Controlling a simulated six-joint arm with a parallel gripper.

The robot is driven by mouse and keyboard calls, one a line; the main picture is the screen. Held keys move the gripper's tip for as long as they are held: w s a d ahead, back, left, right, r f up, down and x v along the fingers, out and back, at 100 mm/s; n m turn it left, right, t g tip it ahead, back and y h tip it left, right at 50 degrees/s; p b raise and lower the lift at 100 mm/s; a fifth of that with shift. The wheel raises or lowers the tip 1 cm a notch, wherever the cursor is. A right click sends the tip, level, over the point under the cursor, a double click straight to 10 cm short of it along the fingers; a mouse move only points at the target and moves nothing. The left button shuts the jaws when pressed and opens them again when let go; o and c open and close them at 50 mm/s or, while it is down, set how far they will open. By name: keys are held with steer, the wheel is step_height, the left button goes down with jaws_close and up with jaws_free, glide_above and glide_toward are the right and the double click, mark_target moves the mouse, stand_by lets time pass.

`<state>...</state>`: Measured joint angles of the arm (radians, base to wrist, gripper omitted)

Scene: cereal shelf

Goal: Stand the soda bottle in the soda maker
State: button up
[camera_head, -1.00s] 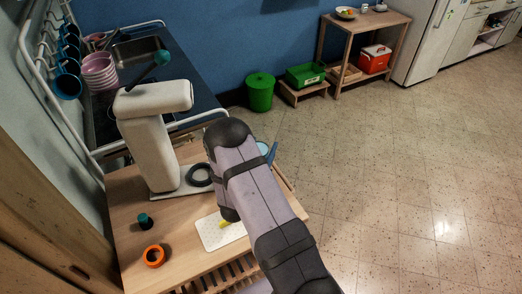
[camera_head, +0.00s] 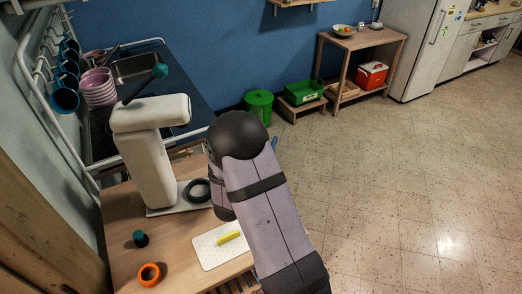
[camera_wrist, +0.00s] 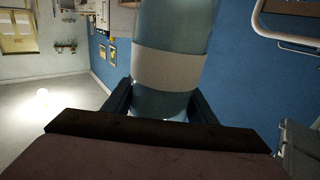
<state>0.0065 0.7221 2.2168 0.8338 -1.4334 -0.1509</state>
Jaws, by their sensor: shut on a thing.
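The soda maker (camera_head: 150,165) is a cream upright machine with an overhanging head and a dark ring (camera_head: 197,190) on its base, standing on the wooden table in the head view. My gripper (camera_wrist: 160,105) is shut on the soda bottle (camera_wrist: 168,52), a blue-grey bottle with a pale band, which fills the upper middle of the wrist view. Both fingers lie along the bottle's sides. In the head view my arm hides the gripper and nearly all of the bottle; a small blue bit shows right of the arm. The bottle's tilt cannot be told.
On the wooden table (camera_head: 185,255) are a white mat (camera_head: 211,254) with a yellow block (camera_head: 228,237), a dark green cap (camera_head: 140,238) and an orange ring (camera_head: 149,274). The sink counter with pink bowls (camera_head: 98,87) lies behind. Open floor is at the right.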

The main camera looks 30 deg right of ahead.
steer(key=shift+r, duration=0.55)
steer(key=shift+r, duration=0.1)
steer(key=w+a+f+p, duration=0.2)
steer(key=w+a+f, duration=0.3)
steer(key=f, duration=0.1)
steer(key=shift+a, duration=0.25)
steer(key=shift+w+a, duration=0.1)
steer(key=shift+a, duration=0.05)
